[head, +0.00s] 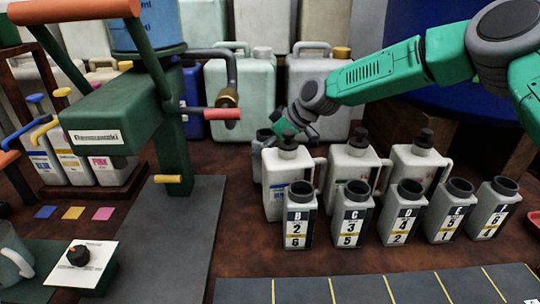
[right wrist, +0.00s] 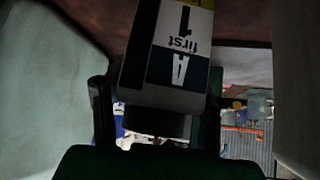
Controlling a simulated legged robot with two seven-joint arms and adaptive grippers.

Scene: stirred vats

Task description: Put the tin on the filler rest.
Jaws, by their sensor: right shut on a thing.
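My right gripper (head: 284,132) is at the back middle, behind the front white jug, at the end of the green arm from the right. In the right wrist view it is shut on a grey tin (right wrist: 165,75) with a dark neck and a label reading A, first, 1. In the head view a small part of this tin (head: 262,142) shows beside the jug; the rest is hidden. The green filler (head: 120,115) stands at left with a bent spout. A bare dark grey plate (head: 185,225) lies before it; I cannot tell which part is its rest. My left gripper is not in view.
White jugs with black caps (head: 289,178) stand between the right gripper and a front row of several grey tins (head: 300,228). Large pale canisters (head: 240,95) stand close behind. A marked dark strip (head: 360,290) lies at front. The brown table between plate and jugs is clear.

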